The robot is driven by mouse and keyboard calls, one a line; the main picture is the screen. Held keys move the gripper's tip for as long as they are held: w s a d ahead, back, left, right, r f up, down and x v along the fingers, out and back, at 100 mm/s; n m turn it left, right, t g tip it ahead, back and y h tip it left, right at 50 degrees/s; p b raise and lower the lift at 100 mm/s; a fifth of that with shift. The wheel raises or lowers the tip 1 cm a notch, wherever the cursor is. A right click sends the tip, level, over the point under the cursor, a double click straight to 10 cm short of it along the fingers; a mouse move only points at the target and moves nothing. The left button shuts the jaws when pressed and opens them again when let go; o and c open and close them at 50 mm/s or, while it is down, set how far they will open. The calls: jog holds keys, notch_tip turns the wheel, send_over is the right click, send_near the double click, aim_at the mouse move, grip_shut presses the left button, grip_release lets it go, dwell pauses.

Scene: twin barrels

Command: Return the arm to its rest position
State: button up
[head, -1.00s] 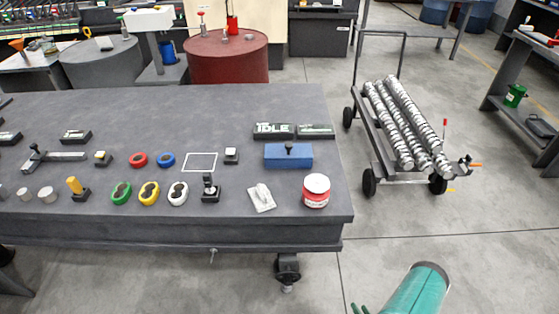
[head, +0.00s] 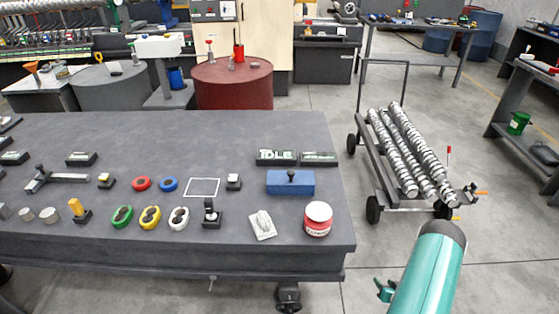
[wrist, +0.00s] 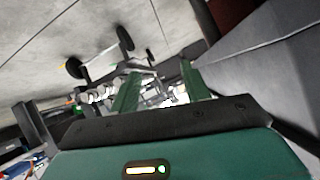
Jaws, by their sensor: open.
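In the wrist view my gripper (wrist: 160,73) has two green fingers standing well apart. It is open, with nothing visible held between them. The fingers point toward the blurred cart area, clear of the table side. The gripper's fingertips cannot be made out clearly in the head view.
A dark grey table (head: 130,246) bears buttons, levers, a blue block (head: 290,183) and a red-white round knob (head: 318,219). A wheeled cart (head: 372,180) with striped rolls stands right of it. A red barrel (head: 234,86) is behind. Grey floor between table and cart is open.

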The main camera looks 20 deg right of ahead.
jog(key=w+d+r+n+g+h, duration=0.1)
jog(key=w+d+r, duration=0.1)
jog(key=w+r, duration=0.8)
jog(key=w+a+r+g, duration=0.15)
jog(key=a+r, duration=0.25)
jog(key=r, duration=0.6)
jog(key=w+a+r+h, duration=0.1)
jog(key=w+a+r, duration=0.15)
jog(key=r, duration=0.75)
jog(key=w+a+r+g, duration=0.1)
jog(key=a+r, duration=0.3)
jog(key=r, duration=0.6)
jog(key=s+a+r+n, duration=0.1)
jog(key=s+a+r, duration=0.3)
jog(key=a+r, duration=0.35)
jog(key=s+a+r+n, duration=0.1)
jog(key=s+a+r, duration=0.3)
jog(key=a+r, duration=0.35)
jog(key=s+a+r+n+g+y, duration=0.2)
jog(key=s+a+r+y, duration=0.2)
jog(key=s+a, duration=1.2)
jog(key=s, duration=0.3)
jog(key=shift+s, duration=0.2)
